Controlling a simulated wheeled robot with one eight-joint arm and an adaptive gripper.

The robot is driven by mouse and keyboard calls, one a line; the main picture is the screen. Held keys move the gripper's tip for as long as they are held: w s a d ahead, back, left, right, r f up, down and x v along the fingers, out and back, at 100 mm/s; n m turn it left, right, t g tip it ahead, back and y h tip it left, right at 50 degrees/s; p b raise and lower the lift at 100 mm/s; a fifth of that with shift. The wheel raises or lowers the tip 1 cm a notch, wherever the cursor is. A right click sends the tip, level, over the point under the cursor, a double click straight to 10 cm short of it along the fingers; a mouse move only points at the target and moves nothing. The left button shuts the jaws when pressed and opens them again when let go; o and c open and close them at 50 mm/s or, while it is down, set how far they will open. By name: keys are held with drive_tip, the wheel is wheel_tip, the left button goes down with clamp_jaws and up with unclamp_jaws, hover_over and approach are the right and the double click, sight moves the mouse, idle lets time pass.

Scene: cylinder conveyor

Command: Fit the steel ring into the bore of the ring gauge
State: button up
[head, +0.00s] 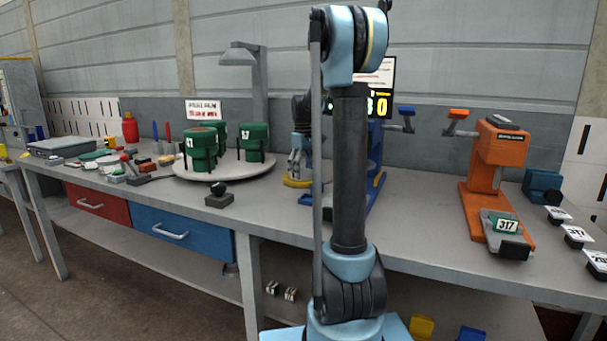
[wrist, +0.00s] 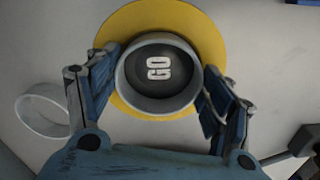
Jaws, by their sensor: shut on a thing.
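The ring gauge shows in the wrist view as a round yellow flange (wrist: 150,16) around a dark centre marked GO. My gripper (wrist: 160,80) is shut on a steel ring (wrist: 158,110), with one finger on each side of it. The ring is over the middle of the gauge, and GO shows through its opening. I cannot tell whether the ring's lower edge is above the bore or inside it. In the head view my gripper (head: 295,163) points down at the yellow gauge (head: 297,183), partly behind my arm.
A second pale ring (wrist: 42,114) lies at the left in the wrist view. In the head view a small dark block with a knob (head: 219,197) and a round turntable (head: 222,172) with green holders stand left of the gauge. An orange stand (head: 497,160) is at the right.

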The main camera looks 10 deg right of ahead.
drive_tip(key=shift+f, duration=0.25)
drive_tip(key=o, duration=1.3)
drive_tip(key=shift+f, duration=0.1)
drive_tip(key=shift+c, duration=0.2)
wheel_tip(320, 180, up, 12)
drive_tip(key=shift+a, duration=0.1)
